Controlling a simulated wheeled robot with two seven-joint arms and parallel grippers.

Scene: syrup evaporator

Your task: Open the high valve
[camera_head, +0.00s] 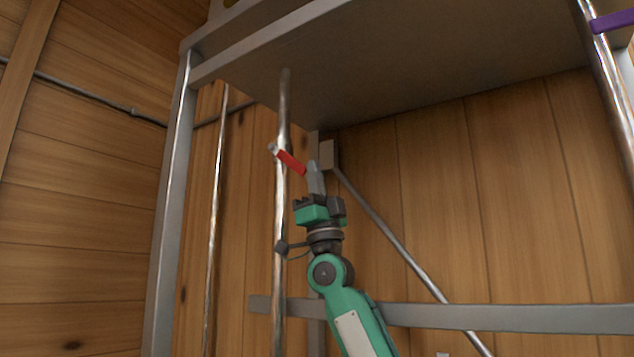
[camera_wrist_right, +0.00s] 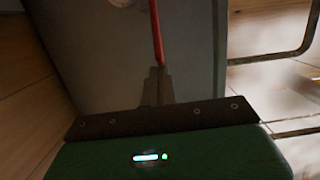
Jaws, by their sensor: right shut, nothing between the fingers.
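The high valve has a red lever handle (camera_head: 289,161) on a vertical metal pipe (camera_head: 282,115) below the raised platform. The handle slants down to the right from the pipe. My right gripper (camera_head: 314,165) is shut and empty, with its fingertips right by the handle's lower right end. In the right wrist view the red handle (camera_wrist_right: 157,35) runs upward from just beyond the closed fingertips (camera_wrist_right: 158,72). I cannot tell whether the fingers touch it. My left gripper is not in view.
A metal platform (camera_head: 420,60) hangs overhead on a grey frame post (camera_head: 171,200). A horizontal bar (camera_head: 500,318) and a diagonal brace (camera_head: 395,243) cross behind my right arm. A purple handle (camera_head: 612,20) sits on a pipe at the upper right. Wooden walls stand behind.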

